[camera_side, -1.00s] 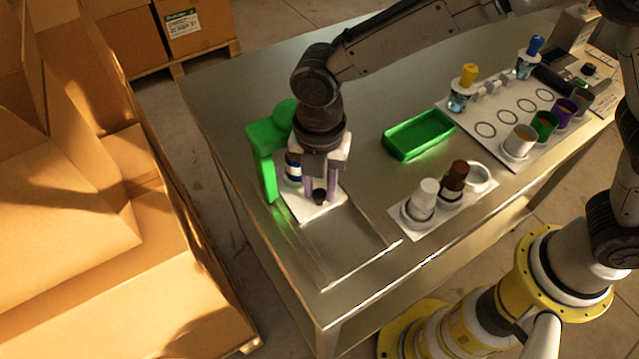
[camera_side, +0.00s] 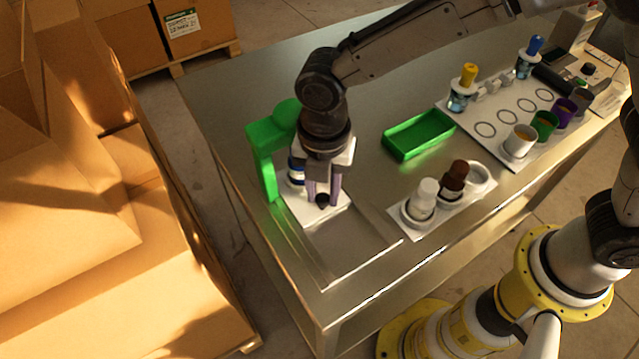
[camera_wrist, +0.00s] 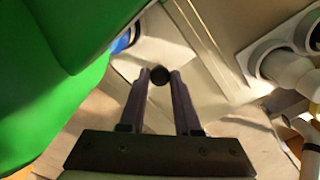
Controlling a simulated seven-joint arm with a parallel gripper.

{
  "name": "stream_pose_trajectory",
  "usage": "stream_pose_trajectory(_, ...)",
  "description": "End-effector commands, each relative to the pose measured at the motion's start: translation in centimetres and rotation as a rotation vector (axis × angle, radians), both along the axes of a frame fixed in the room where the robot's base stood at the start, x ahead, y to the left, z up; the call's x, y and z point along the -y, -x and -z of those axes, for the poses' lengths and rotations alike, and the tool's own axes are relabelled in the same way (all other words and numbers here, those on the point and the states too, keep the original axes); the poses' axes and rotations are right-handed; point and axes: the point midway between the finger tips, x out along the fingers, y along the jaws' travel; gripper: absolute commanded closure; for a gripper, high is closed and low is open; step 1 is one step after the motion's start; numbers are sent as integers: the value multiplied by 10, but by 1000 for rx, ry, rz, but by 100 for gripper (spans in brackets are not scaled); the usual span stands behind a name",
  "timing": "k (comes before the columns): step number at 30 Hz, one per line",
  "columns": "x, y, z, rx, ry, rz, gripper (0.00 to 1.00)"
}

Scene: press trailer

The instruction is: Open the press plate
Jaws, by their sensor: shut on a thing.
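The green press (camera_side: 262,160) stands at the left part of the metal table; it also fills the left of the wrist view (camera_wrist: 50,80). The white press plate (camera_side: 303,216) lies at its foot, with a black knob (camera_side: 323,201) near its right side. My gripper (camera_side: 322,190) points down and is shut on the black knob, which shows between the purple fingertips in the wrist view (camera_wrist: 160,75). A blue and white part (camera_side: 296,170) sits behind the fingers, partly hidden by my gripper.
A recessed metal panel (camera_side: 345,245) lies clear in front of the plate. An empty green tray (camera_side: 418,136) and a white holder with a white bottle (camera_side: 424,192) and a brown bottle (camera_side: 455,176) stand to the right. Cardboard boxes (camera_side: 60,190) stand left of the table.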

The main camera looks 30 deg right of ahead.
Motion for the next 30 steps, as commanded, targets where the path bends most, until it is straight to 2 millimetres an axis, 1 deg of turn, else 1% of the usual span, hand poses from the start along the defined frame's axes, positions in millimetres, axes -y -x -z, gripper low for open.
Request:
stream_pose_trajectory(1, -1, 11, -2, 1, -1, -5, 100)
stream_pose_trajectory(6, -1, 51, -2, 1, -3, -8, 100)
stream_pose_trajectory(9, -1, 73, -2, 1, -3, -6, 100)
stream_pose_trajectory(12, -1, 86, -2, 3, -4, -4, 100)
stream_pose_trajectory(15, -1, 91, -1, 2, -4, -3, 100)
stream_pose_trajectory(23, -1, 91, -1, 2, -4, -1, 100)
stream_pose_trajectory(24, -1, 91, -1, 2, -4, -1, 65)
stream_pose_trajectory(28, -1, 91, -1, 1, -3, -1, 42)
stream_pose_trajectory(29, -1, 91, -1, 1, -3, -1, 38)
stream_pose_trajectory(30, 0, 91, -1, 1, -3, -1, 38)
